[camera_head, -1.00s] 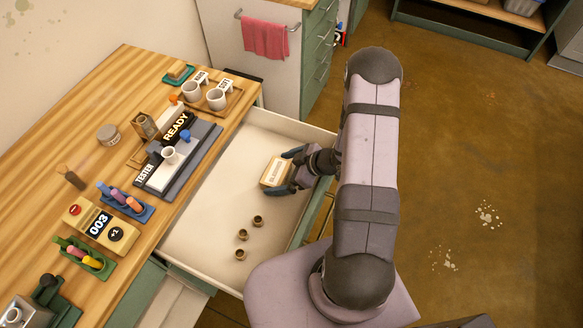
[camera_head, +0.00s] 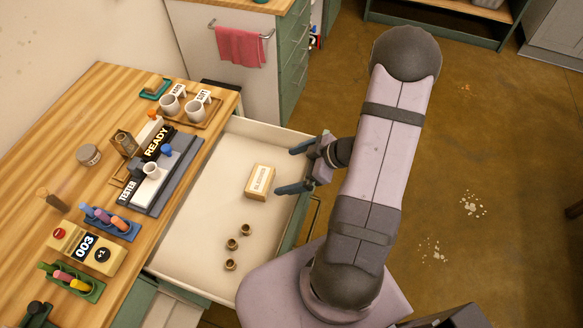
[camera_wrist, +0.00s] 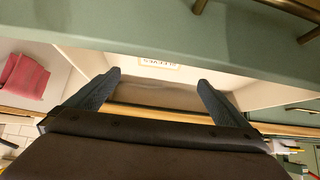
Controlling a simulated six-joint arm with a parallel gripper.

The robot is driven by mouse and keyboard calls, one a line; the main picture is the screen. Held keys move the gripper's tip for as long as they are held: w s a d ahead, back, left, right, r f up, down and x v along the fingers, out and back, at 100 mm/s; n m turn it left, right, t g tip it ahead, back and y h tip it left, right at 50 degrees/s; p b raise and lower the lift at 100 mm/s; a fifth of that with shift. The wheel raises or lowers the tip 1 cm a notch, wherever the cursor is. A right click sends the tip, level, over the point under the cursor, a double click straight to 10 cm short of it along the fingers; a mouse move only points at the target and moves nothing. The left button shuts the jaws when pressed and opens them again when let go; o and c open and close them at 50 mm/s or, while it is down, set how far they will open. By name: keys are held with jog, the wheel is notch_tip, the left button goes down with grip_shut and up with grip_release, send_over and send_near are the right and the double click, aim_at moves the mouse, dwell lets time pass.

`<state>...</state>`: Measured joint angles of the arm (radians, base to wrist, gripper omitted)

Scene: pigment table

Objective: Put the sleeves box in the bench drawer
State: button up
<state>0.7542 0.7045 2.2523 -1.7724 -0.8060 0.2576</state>
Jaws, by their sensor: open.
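The sleeves box (camera_head: 260,182), a small tan box with a lettered label, lies inside the open bench drawer (camera_head: 205,215), toward the drawer's front right. In the wrist view the box's label (camera_wrist: 158,64) shows beyond the fingers. My gripper (camera_head: 288,170) is open and empty. It is to the right of the box, apart from it, with its fingertips over the drawer's front edge area. The wrist view shows both fingers (camera_wrist: 158,85) spread with nothing between them.
Several small brown cups (camera_head: 233,243) stand in the drawer's near part. The wooden bench top (camera_head: 60,140) at left holds a tester (camera_head: 150,190), mugs, pen racks and a counter (camera_head: 85,247). A cabinet with a pink towel (camera_head: 240,47) stands behind. Floor at right is clear.

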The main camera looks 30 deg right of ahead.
jog(key=w+d+r+m+h, duration=0.4)
jog(key=d+r+h, duration=0.2)
jog(key=h, duration=0.2)
jog(key=s+a+r+m+g, duration=0.2)
jog(key=s+a+g, duration=0.1)
jog(key=s+a, duration=0.4)
jog(key=s+a+r+m+g+y, duration=0.1)
jog(key=s+a+r+m+g, duration=0.1)
jog(key=s+a, duration=0.5)
jog(key=shift+s+r+m+g, duration=0.45)
jog(key=shift+s+m, duration=0.35)
jog(key=shift+s, duration=0.45)
